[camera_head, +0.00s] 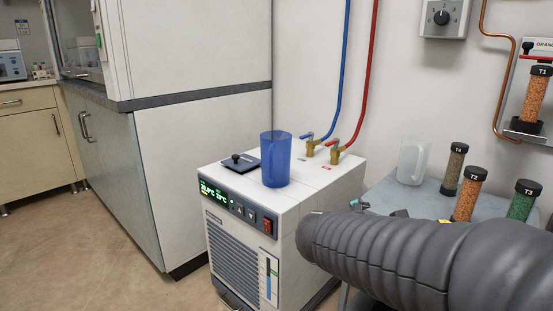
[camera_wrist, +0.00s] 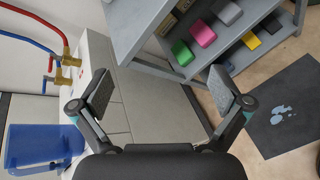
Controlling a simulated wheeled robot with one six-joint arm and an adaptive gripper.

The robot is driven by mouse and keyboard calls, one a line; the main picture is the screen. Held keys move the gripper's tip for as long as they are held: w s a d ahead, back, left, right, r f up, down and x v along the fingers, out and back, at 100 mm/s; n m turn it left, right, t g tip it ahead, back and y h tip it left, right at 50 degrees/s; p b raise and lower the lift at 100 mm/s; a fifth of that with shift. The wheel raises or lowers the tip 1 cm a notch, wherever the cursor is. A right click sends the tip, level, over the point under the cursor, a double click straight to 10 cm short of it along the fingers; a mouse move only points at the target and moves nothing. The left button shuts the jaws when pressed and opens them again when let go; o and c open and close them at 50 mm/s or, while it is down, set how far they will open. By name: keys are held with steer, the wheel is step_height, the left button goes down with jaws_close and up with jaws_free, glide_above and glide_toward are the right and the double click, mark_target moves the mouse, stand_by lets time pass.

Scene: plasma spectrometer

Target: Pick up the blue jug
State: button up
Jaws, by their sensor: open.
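The blue jug (camera_head: 276,160) stands upright on top of the white chiller unit (camera_head: 335,185), near its front edge, in the head view. It is translucent blue. In the wrist view the blue jug (camera_wrist: 40,147) shows at the lower left, outside the fingers. My gripper (camera_wrist: 160,88) is open and empty in the wrist view, with its two fingers spread wide apart.
Brass valves (camera_head: 322,148) with blue and red hoses stand behind the jug. A black cap (camera_head: 240,161) lies left of it. A grey shelf table (camera_head: 390,195) on the right bears a clear jug (camera_head: 413,160) and tubes. A dark mat (camera_wrist: 290,120) lies on the floor.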

steer(key=w+a+r+n+t+y+p, duration=0.1)
steer(key=w+a+n+t, duration=0.3)
steer(key=a, duration=0.3)
steer(key=w+a+r+n+t+y, duration=0.1)
steer(key=w+a+r+n, duration=0.1)
steer(key=w+a+n, duration=0.35)
steer(key=n+t+y+p, duration=0.1)
steer(key=n+t+y, duration=0.2)
steer(key=n+y, duration=0.3)
glide_toward(271, 173)
steer(key=w+n+h, duration=0.1)
steer(key=w, duration=1)
steer(key=shift+f, duration=0.15)
steer(key=shift+w+d+r+p, duration=0.1)
steer(key=shift+w+p, duration=0.1)
steer(key=shift+w, duration=0.65)
steer(key=shift+w+d+r+p, duration=0.1)
steer(key=shift+w+r+p, duration=0.1)
steer(key=shift+w, duration=0.65)
steer(key=shift+w+r+p, duration=0.1)
steer(key=shift+w+p, duration=0.1)
steer(key=shift+w, duration=0.65)
steer(key=c, duration=1.1)
